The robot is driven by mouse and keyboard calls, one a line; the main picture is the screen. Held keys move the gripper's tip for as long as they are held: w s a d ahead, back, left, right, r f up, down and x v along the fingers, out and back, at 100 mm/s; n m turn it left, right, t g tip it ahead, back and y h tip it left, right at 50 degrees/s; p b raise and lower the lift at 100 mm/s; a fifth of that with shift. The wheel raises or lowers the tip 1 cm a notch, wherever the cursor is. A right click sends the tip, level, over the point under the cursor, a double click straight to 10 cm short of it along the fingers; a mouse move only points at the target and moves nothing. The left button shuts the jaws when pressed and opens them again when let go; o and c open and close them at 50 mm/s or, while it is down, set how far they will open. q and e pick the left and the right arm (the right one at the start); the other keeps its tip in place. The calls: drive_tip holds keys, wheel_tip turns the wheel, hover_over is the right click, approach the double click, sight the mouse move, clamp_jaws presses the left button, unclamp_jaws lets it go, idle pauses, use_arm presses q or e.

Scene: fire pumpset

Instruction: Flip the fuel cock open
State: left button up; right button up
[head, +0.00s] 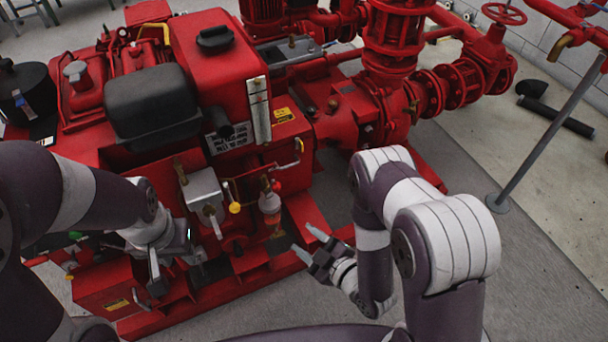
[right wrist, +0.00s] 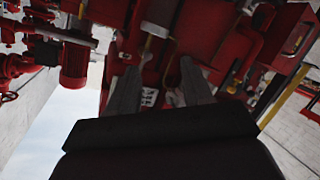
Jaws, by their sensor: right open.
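The red pumpset (head: 215,60) fills the left and middle of the head view.
A grey filter box (head: 204,190), a yellow knob (head: 234,207) and a red-capped clear bowl (head: 270,203) stand on the pumpset's near side. Red flanged pipes (head: 440,90) rise behind. A grey post (head: 545,140) stands at right on open floor.

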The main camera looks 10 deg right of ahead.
sight(279, 189)
wheel_tip(279, 189, up, 6)
drive_tip(key=w+n+t+y, duration=0.1)
drive_tip(key=w+n+t, duration=0.1)
drive_tip(key=t, duration=0.1)
drive_tip(key=x, duration=0.5)
drive_tip(key=b+x, duration=0.1)
drive_tip(key=x, duration=0.5)
drive_tip(key=shift+s+f+b, duration=0.1)
drive_tip(key=shift+f+b, duration=0.1)
drive_tip(key=shift+b, duration=0.1)
drive_tip(key=shift+w+a+r, duration=0.1)
drive_tip(key=shift+w+a, duration=0.25)
drive_tip(key=shift+w, duration=0.2)
clamp_jaws()
